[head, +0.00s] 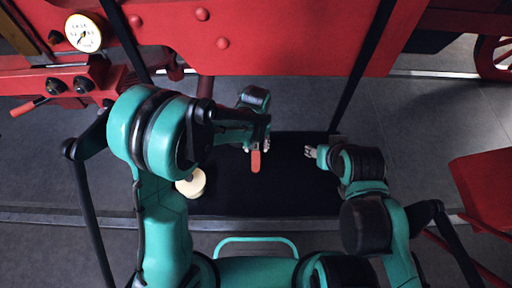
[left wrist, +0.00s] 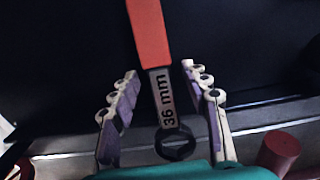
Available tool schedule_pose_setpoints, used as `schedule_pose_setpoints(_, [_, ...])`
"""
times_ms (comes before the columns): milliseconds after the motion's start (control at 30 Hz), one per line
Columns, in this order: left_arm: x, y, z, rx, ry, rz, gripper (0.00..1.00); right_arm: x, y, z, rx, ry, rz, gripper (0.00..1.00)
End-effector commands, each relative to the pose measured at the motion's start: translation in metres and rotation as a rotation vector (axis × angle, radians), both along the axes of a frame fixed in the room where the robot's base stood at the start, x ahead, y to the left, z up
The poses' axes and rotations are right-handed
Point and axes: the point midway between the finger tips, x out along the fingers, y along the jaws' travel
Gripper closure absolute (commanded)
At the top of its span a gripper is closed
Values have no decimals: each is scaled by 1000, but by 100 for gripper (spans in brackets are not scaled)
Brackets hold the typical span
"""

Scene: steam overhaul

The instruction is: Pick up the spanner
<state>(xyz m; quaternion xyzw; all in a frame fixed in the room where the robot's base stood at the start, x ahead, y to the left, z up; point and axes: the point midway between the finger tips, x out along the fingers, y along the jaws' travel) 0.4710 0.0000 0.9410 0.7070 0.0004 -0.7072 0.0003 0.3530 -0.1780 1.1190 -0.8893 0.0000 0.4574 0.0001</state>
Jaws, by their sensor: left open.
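The spanner (left wrist: 150,35) has a red-orange handle, a grey shank marked "36 mm" and a dark ring end. In the left wrist view it runs between the two spread fingers of my left gripper (left wrist: 160,88), with a gap on each side. In the head view its red handle (head: 255,161) shows just below my left gripper (head: 257,148), which hides the rest. My left gripper is open and holds nothing. My right gripper (head: 310,152) is to the right, apart from the spanner; its fingers are too small to judge.
A dark flat surface (head: 265,200) lies under the spanner. A cream round object (head: 192,184) is at its left, beside my left arm. Red machinery (head: 290,35) with a white gauge (head: 84,32) spans the back. A red cylinder (left wrist: 279,152) shows at the wrist view's lower right.

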Motion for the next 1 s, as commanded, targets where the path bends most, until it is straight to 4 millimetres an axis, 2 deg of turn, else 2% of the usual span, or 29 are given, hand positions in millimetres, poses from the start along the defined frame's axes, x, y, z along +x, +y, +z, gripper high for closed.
schedule_pose_setpoints(33, [0, 0, 0, 0, 0, 0, 53, 0, 0, 0, 0, 0, 0, 52])
schedule_pose_setpoints(67, [0, 0, 0, 0, 0, 0, 59, 0, 0, 0, 0, 0, 0, 52])
schedule_pose_setpoints(200, [0, 0, 1, 0, 0, 0, 96, 0, 0, 0, 0, 0, 0, 52])
schedule_pose_setpoints(233, [0, 0, 1, 0, 0, 0, 100, 0, 0, 0, 0, 0, 0, 52])
schedule_pose_setpoints(667, [0, 0, 4, 0, 0, 0, 100, 0, 0, 1, 0, 0, 0, 52])
schedule_pose_setpoints(833, [0, 0, 20, 0, 0, 0, 100, 0, 0, 6, 0, 0, 0, 52])
schedule_pose_setpoints(1000, [-5, -1, 48, 0, 0, -2, 100, 0, 0, 14, 0, 0, 0, 52])
